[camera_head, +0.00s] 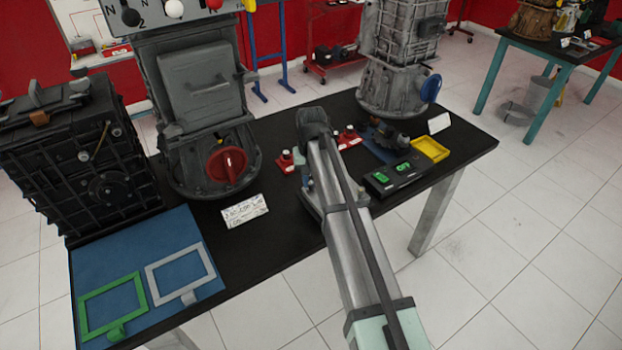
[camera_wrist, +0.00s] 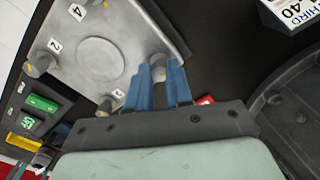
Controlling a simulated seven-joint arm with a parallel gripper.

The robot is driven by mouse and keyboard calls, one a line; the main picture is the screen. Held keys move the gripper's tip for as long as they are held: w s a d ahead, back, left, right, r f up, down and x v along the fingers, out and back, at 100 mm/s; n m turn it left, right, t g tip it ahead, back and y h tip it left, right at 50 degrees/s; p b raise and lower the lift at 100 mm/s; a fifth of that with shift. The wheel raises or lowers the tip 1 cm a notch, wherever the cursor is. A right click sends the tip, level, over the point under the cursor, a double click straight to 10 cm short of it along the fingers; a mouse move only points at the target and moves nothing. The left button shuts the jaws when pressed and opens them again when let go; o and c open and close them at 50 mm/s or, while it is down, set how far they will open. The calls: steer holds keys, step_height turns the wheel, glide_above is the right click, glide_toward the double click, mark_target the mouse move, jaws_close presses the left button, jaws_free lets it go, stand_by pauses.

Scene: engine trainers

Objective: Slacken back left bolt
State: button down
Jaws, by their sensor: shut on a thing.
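A grey metal plate (camera_wrist: 135,35) with a round raised disc carries a bolt near each corner. Beside them I read the marks 2 and 4; a third mark by the lower bolt (camera_wrist: 106,104) is unclear. My gripper (camera_wrist: 160,68) has its blue fingers shut around the bolt (camera_wrist: 158,61) at the plate's right corner in the wrist view, which still sits at the plate. That bolt's mark is hidden. The left bolt (camera_wrist: 40,64) and top bolt (camera_wrist: 92,2) stand free. In the head view my arm hides most of the plate (camera_head: 309,206) and my fingers.
On the black table (camera_head: 285,240) are a gearbox with a red knob (camera_head: 226,164), a label card (camera_head: 244,211), small red parts (camera_head: 286,162), a tray with green pieces (camera_head: 392,176) and a yellow tray (camera_head: 430,149). A blue mat (camera_head: 135,255) holds green and grey frames.

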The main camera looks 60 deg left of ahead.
mark_target(311, 183)
steer(key=n, duration=1.1)
steer(key=shift+n, duration=0.5)
steer(key=c, duration=1)
jaws_free()
step_height(311, 183, up, 14)
steer(key=shift+f, duration=0.1)
stand_by(0.4)
